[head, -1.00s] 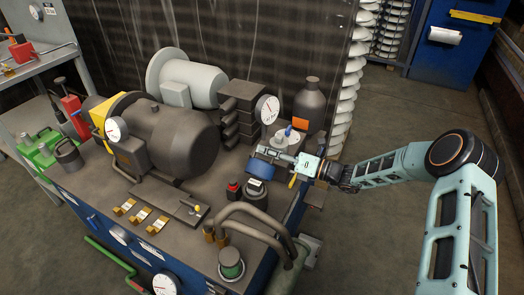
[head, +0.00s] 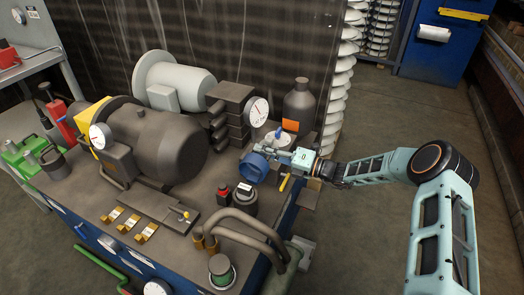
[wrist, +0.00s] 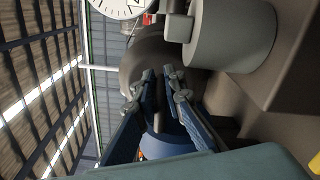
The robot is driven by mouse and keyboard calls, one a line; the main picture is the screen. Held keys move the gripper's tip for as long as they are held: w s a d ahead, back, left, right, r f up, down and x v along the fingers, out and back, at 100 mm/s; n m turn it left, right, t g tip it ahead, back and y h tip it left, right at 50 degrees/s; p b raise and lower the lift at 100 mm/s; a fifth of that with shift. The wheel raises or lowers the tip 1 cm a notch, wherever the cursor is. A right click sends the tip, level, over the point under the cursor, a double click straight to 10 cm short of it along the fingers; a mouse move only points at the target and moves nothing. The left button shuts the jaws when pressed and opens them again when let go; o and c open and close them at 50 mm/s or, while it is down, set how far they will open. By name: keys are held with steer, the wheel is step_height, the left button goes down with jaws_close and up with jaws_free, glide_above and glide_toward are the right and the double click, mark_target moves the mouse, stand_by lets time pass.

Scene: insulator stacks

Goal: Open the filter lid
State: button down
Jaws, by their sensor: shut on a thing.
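The blue round lid (head: 254,168) is at the bench's right side in the head view, tilted with its round ringed face showing. My gripper (head: 268,156) reaches in from the right and is shut on the lid, at its upper right side. In the wrist view my two dark blue fingers (wrist: 160,88) stand close together. Part of the blue lid (wrist: 168,146) shows low between them, and the fingers hide the rest. A dark canister (head: 244,199) with a white-labelled top stands just below the lid. Exactly where the fingers grip is hard to tell.
A dark bottle (head: 300,105) and a pressure gauge (head: 258,110) stand behind my gripper. Bent pipes (head: 245,228) rise at the front, and the big motor (head: 165,145) is to the left. Open floor (head: 400,120) lies right of the bench.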

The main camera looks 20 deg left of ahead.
steer(key=shift+d+f, duration=0.1)
steer(key=shift+f, duration=0.2)
steer(key=c, duration=2.1)
jaws_free()
steer(key=shift+o, duration=0.3)
steer(key=shift+r, duration=0.1)
steer(key=s+d, duration=0.1)
steer(key=d, duration=1.1)
steer(key=shift+s, duration=0.1)
